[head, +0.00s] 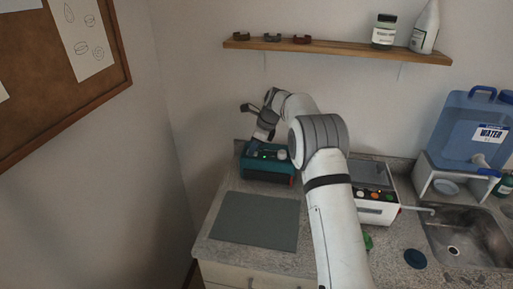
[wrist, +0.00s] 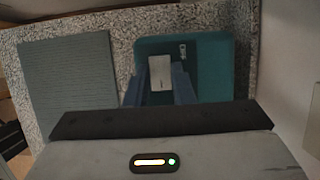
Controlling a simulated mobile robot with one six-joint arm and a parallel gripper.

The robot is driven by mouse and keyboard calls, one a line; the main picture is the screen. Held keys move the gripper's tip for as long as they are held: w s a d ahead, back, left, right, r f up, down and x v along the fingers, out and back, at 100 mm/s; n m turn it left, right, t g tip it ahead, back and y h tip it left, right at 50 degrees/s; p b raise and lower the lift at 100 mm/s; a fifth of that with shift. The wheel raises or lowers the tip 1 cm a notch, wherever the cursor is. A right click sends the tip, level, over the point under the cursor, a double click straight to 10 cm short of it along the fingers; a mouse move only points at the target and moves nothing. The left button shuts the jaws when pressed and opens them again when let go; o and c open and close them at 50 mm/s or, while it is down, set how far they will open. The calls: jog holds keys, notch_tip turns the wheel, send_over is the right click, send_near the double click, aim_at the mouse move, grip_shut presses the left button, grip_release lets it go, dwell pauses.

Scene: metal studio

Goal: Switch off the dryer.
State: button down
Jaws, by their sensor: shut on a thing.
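A teal box-shaped unit (head: 268,174) stands on the counter at the back left, with a small green light and a pale round part on it. It seems to be the dryer; I read no label. In the wrist view the teal unit (wrist: 217,75) is seen from above, with a small pale lever-like piece (wrist: 183,50). My gripper (head: 262,136) is at the back left part of the unit. In the wrist view my gripper (wrist: 158,90) has its fingers on either side of a light grey block (wrist: 160,72) and is shut on it. How the block joins the unit is hidden.
A white machine (head: 376,209) with coloured buttons stands right of my arm. A grey-green mat (head: 257,220) lies in front of the teal unit. A sink (head: 468,240) and a water container (head: 474,128) are at right. A wooden shelf (head: 340,50) is above.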

jog(key=shift+s+a+r+h+p, duration=0.1)
jog(key=shift+a+r+h+p, duration=0.15)
jog(key=shift+p, duration=0.75)
jog(key=shift+h+p, duration=0.35)
jog(key=shift+p, duration=0.4)
jog(key=shift+a+f+h+p, duration=0.15)
jog(key=shift+h+p, duration=0.35)
jog(key=shift+p, duration=0.35)
jog(key=shift+f+g+h, duration=0.2)
jog(key=shift+g+h, duration=0.1)
jog(key=shift+h, duration=0.1)
jog(key=c, duration=1.2)
grip_release()
jog(key=shift+r, duration=0.1)
jog(key=shift+c, duration=0.2)
